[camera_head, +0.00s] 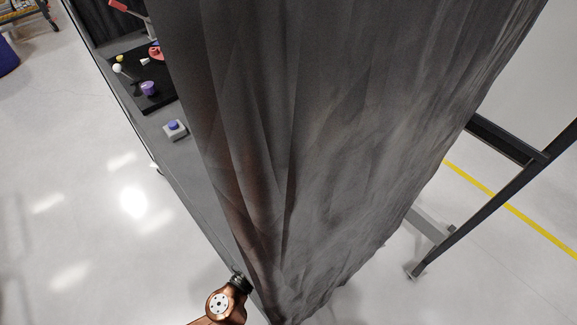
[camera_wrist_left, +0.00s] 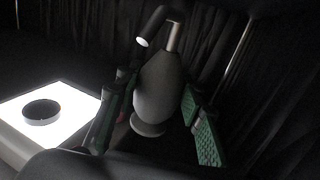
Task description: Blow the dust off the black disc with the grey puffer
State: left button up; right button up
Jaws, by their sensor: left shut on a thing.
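The black disc (camera_wrist_left: 41,112) lies flat on a bright lit white panel (camera_wrist_left: 75,103) at the left of the left wrist view. The grey puffer (camera_wrist_left: 157,85), a rounded bulb with a pale metallic nozzle at its top, stands between the green-padded fingers of my left gripper (camera_wrist_left: 156,122), which is shut on it. The puffer is to the right of the disc and apart from it. Dust on the disc cannot be made out. In the head view a dark curtain hides the disc, the puffer and my left gripper. My right gripper is in neither view.
The grey curtain (camera_head: 330,120) fills the middle of the head view. Left of it, a black mat (camera_head: 158,98) holds small coloured things, with a blue-topped button box (camera_head: 174,131) nearby. A dark tube with a bright end (camera_wrist_left: 143,41) hangs close to the puffer's nozzle.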

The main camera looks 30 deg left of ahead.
pick_arm(q)
jog(key=w+a+m+h, duration=0.2)
jog(key=w+a+h, duration=0.15)
jog(key=w, duration=0.45)
jog(key=w+a+m+h, duration=0.2)
jog(key=w+a+h, duration=0.15)
jog(key=w, duration=0.35)
jog(key=shift+g, duration=0.4)
jog(key=f+b, duration=0.2)
jog(key=f, duration=0.1)
jog(key=f+b, duration=0.1)
jog(key=f, duration=0.1)
jog(key=shift+w+d, duration=0.15)
jog(key=shift+d, duration=0.1)
jog(key=shift+f+b, duration=0.25)
jog(key=shift+b, duration=0.1)
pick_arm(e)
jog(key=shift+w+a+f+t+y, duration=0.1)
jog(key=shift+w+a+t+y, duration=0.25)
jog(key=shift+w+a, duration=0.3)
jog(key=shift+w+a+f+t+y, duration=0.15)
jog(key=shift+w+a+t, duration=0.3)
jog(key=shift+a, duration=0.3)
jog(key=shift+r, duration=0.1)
